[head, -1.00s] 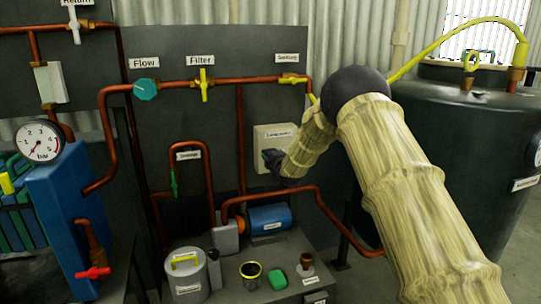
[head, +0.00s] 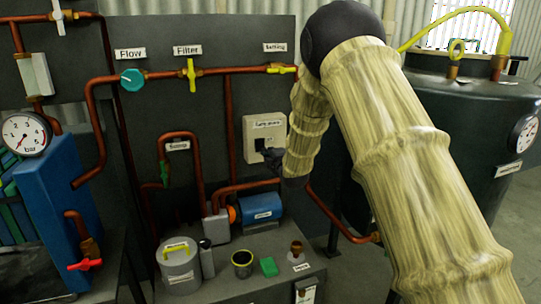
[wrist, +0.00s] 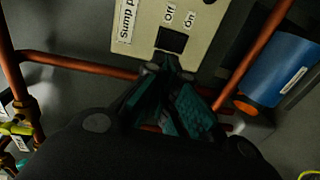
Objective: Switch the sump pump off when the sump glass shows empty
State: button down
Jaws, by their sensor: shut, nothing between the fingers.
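The sump pump switch box (head: 253,127) is a pale box on the dark panel. It has a black switch (head: 260,144). In the wrist view the switch (wrist: 170,38) sits beside the printed words Off and On, and its position is not clear. My gripper (wrist: 172,66) is shut and empty, its teal fingers pointing at the box just below the switch. Contact cannot be told. In the head view my gripper (head: 268,157) is dark and partly hidden by my arm. A pale strip (head: 306,291) on the bench front is too small to read as a sump glass.
A blue motor (head: 262,208) lies below the box, with copper pipes (head: 228,130) near it. A large dark tank (head: 455,120) stands at right.

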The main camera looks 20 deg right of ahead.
jog(key=shift+s, duration=0.8)
jog(key=s+a+f+m+g, duration=0.2)
jog(key=s+f+m+g, duration=0.35)
jog(key=s+f, duration=1.3)
jog(key=s+a+f+m+g, duration=0.2)
jog(key=s+f+m+g, duration=0.3)
jog(key=s+f, duration=1.35)
jog(key=s+a+f+m+g, duration=0.1)
jog(key=s+f+m+g, duration=0.2)
jog(key=s, duration=0.7)
jog(key=s+a+f+m+g, duration=0.1)
jog(key=s+f+m, duration=0.3)
jog(key=s, duration=0.6)
jog(key=s+a+f+m+g, duration=0.15)
jog(key=s+f, duration=0.25)
jog(key=s, duration=0.6)
notch_tip(320, 180, up, 13)
jog(key=g+p, duration=0.1)
jog(key=p, duration=1.2)
jog(key=shift+d+f+h, duration=0.15)
jog(key=shift+d+h, duration=0.25)
jog(key=shift+d, duration=0.05)
